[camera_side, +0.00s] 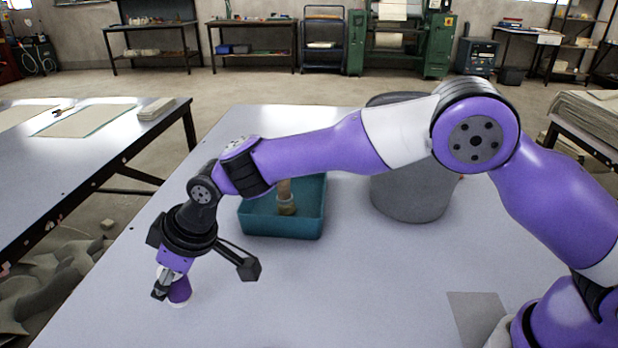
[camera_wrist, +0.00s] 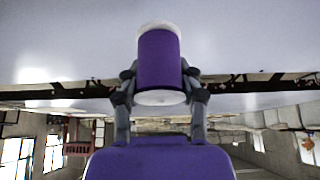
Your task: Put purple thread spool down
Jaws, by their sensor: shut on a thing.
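The purple thread spool (camera_side: 180,290) has white ends and is at the left front of the white table in the side view. My gripper (camera_side: 164,288) is shut on it and points downward. In the wrist view the spool (camera_wrist: 159,62) sits between the two fingers of my gripper (camera_wrist: 159,84), which press on its sides. The spool looks close to upright, slightly tilted, in the side view. Its lower white end is at or just above the table surface; I cannot tell if it touches.
A teal bin (camera_side: 283,222) with a tan spool-like thing (camera_side: 286,197) in it stands behind my gripper. A grey round bin (camera_side: 412,192) stands to its right. A grey cloth (camera_side: 482,318) lies at the front right. The table (camera_side: 330,290) is clear in the middle.

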